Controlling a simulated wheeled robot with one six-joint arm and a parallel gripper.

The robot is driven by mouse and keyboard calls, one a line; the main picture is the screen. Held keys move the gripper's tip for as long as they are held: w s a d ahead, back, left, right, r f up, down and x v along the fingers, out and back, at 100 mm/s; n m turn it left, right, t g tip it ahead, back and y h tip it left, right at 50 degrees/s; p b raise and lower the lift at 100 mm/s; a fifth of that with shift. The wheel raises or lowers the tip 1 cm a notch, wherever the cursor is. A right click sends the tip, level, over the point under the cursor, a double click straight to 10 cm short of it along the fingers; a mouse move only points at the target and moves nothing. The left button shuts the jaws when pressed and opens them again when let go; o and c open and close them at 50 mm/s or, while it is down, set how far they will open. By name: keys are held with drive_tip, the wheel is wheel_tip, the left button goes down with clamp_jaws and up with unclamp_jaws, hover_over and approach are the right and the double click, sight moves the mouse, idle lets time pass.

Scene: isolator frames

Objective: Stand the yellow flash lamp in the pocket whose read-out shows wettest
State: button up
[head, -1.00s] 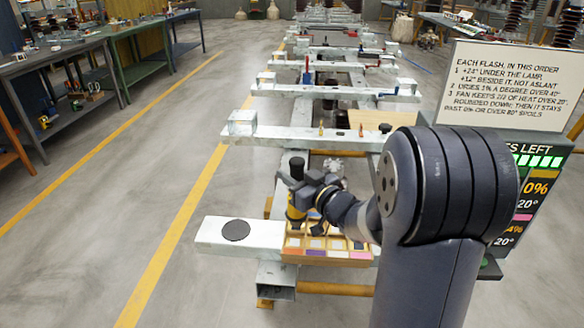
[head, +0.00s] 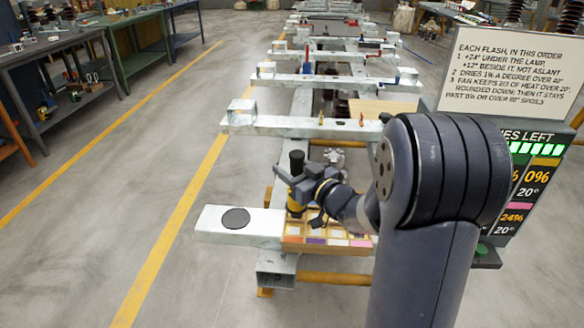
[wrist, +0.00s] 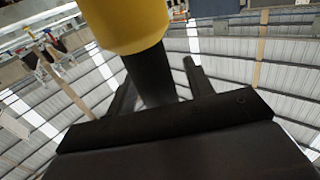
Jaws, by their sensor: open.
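The yellow flash lamp (head: 293,205) has a black upper part and stands upright at the back left of the shallow wooden tray (head: 325,249). I cannot tell whether its foot rests in a pocket. My gripper (head: 306,188) is at the lamp's dark neck, its jaws open. In the wrist view, the lamp's yellow body (wrist: 125,22) and black stem (wrist: 150,75) show close, the stem between the open fingers. Coloured labels run along the tray's front. The read-out board (head: 520,190) shows 24% and 20° under a pink strip, and 0% and 20° under an orange one; my arm hides its left part.
The tray sits on a pale metal beam (head: 215,225) with a dark round disc (head: 236,218) to its left. A printed rule sign (head: 510,72) stands above the read-out board. More cross beams lie behind.

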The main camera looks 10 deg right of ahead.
drive_tip(key=shift+s+d+r, duration=0.1)
drive_tip(key=shift+s+r, duration=0.05)
drive_tip(key=shift+r, duration=0.05)
drive_tip(key=v, duration=1.1)
drive_tip(key=shift+s+p, duration=0.3)
drive_tip(key=shift+s, duration=0.05)
drive_tip(key=shift+d, duration=0.1)
idle(0.6)
